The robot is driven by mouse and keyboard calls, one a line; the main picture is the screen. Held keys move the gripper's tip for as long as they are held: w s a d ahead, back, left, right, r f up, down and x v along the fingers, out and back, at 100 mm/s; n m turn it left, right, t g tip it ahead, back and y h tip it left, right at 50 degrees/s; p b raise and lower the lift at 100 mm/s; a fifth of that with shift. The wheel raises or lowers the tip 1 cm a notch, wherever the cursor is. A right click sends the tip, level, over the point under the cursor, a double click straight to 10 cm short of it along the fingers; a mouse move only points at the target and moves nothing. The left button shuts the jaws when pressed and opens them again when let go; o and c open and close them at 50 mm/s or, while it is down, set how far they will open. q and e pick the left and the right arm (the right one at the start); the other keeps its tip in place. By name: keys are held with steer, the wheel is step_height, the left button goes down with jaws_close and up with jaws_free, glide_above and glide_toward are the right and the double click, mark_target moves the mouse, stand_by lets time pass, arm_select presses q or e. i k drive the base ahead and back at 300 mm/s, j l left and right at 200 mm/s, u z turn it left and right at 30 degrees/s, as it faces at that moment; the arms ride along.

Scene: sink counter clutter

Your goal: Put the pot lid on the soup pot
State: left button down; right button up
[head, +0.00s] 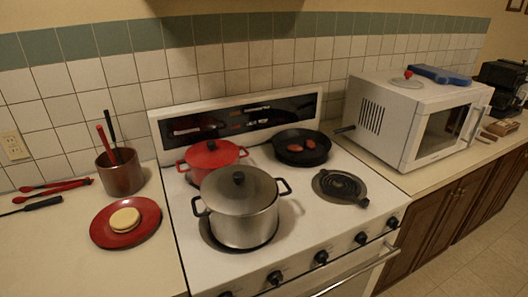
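A steel pot (246,226) with two black side handles stands on the front left burner, with a grey lid (222,191) with a black knob on top of it. Behind it is a smaller red pot (187,167) with a red lid (206,155) and dark knob on it. A flat, clear-looking lid (400,83) with a red knob lies on the microwave (378,118) at the right. I cannot tell from the view which pot is the soup pot. Neither of my grippers is in the head view.
Left counter: red plate (104,230), utensil crock (122,177), loose utensils (52,187). A blue object (440,75) lies beside the clear lid.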

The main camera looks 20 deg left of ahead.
mark_target(235, 190)
steer(key=k+j+z, duration=0.1)
steer(key=j, duration=0.3)
steer(key=k+j, duration=0.3)
steer(key=j, duration=0.15)
steer(key=k+j+z, duration=0.15)
steer(key=j, duration=0.25)
